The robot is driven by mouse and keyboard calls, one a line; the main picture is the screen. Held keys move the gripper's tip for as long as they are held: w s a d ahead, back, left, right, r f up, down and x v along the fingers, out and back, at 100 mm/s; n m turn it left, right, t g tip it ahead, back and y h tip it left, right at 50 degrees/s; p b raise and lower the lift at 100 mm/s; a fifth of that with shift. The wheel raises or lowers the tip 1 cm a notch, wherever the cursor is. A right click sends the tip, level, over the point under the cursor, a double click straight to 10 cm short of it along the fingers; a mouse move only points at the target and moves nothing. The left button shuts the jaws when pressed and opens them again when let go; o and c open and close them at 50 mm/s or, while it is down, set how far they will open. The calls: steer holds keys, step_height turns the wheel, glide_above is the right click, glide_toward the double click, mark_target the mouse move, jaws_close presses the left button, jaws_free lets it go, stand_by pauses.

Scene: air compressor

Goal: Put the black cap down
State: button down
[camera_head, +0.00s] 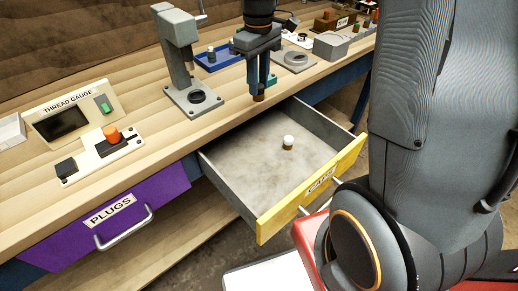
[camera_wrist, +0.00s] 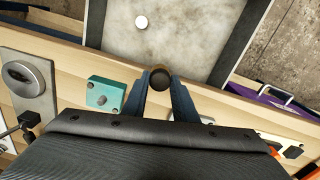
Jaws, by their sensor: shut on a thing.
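My gripper (camera_head: 258,88) is over the workbench's front edge, near the back of the open drawer marked CAPS (camera_head: 240,188). It is shut on a small round cap (camera_wrist: 160,78), which looks black on its face with a brownish side. The cap also shows below the fingers in the head view (camera_head: 258,98). In the wrist view, the fingers (camera_wrist: 160,88) pinch it from both sides.
A grey press stand (camera_head: 184,70) is left of my gripper. A blue tray (camera_head: 213,60) and a grey round fixture (camera_head: 294,59) stand behind. A thread gauge (camera_head: 70,118) is at left, above the closed purple PLUGS drawer (camera_head: 110,212). A teal block (camera_wrist: 105,94) is near my gripper.

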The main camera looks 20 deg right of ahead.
steer(key=shift+s+n, duration=0.25)
steer(key=shift+n, duration=0.15)
steer(key=shift+s+f, duration=0.1)
steer(key=shift+f, duration=0.15)
steer(key=shift+f+p, duration=1.95)
steer(key=shift+f, duration=6.75)
steer(key=shift+f, duration=0.35)
steer(key=shift+f+b, duration=0.25)
steer(key=shift+b, duration=0.05)
steer(key=c, duration=1.7)
jaws_free()
